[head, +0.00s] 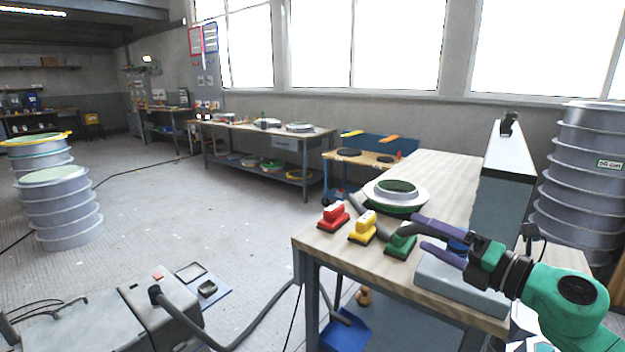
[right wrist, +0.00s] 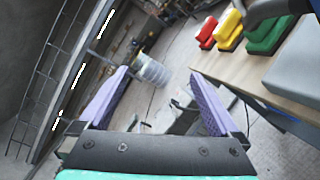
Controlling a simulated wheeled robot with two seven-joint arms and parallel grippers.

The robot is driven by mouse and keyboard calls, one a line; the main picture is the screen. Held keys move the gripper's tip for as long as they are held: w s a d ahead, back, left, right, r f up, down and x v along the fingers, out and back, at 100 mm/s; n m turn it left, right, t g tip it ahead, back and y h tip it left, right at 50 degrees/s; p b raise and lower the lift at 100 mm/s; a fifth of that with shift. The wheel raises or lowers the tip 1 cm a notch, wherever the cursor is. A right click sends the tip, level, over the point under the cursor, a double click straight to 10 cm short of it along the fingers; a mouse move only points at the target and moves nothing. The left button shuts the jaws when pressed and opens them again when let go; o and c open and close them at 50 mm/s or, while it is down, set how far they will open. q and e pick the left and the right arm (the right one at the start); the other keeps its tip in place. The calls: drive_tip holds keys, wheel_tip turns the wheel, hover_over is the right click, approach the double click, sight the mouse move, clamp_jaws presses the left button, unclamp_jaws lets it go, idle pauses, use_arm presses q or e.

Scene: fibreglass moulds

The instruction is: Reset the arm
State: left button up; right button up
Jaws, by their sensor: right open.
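My right gripper (head: 432,238) reaches in from the right over the workbench, near the green block. Its two purple fingers are spread apart, and it also shows in the right wrist view (right wrist: 158,95) with nothing between the fingers. My left gripper is in neither view. A red block (head: 333,217), a yellow block (head: 363,227) and a green block (head: 401,243) stand in a row along the bench's front left edge. The same red (right wrist: 206,32), yellow (right wrist: 229,28) and green (right wrist: 268,35) blocks show at the upper right of the right wrist view.
The wooden workbench (head: 440,190) carries a round white and green mould (head: 396,194) and a grey box at its right end. Stacked grey moulds (head: 585,170) stand at right, more (head: 62,208) at left. A grey machine (head: 130,315) with a hose is on the floor. Open floor lies at centre left.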

drive_tip(key=s+d+f+m+g+h, duration=0.1)
drive_tip(key=s+d+f+m+h, duration=0.1)
drive_tip(key=f+m+h, duration=0.4)
drive_tip(key=s+d+f+m+h, duration=0.2)
drive_tip(key=d+f+m, duration=0.1)
drive_tip(key=f+m, duration=0.6)
drive_tip(key=s+d+f+m+g+h, duration=0.1)
drive_tip(key=s+d+f+m+h, duration=0.1)
drive_tip(key=f+m+h, duration=0.5)
drive_tip(key=s+a+f+m+g+y, duration=0.35)
drive_tip(key=s+f+g, duration=0.2)
drive_tip(key=s, duration=0.35)
drive_tip(key=s+a+f+m+g+y, duration=0.2)
drive_tip(key=s+a+f+m+g, duration=0.15)
drive_tip(key=s+f, duration=0.45)
wheel_tip(320, 180, down, 19)
drive_tip(key=s+g+p, duration=0.1)
drive_tip(key=s+p, duration=0.1)
drive_tip(key=s+d+f, duration=0.1)
drive_tip(key=s+f, duration=0.6)
drive_tip(key=s, duration=0.1)
drive_tip(key=s+d+f+g+p, duration=0.1)
drive_tip(key=s+d+f, duration=0.1)
drive_tip(key=s+f, duration=0.5)
drive_tip(key=shift+s+d+p, duration=0.25)
drive_tip(key=shift+s+p, duration=0.05)
drive_tip(key=shift+s, duration=0.95)
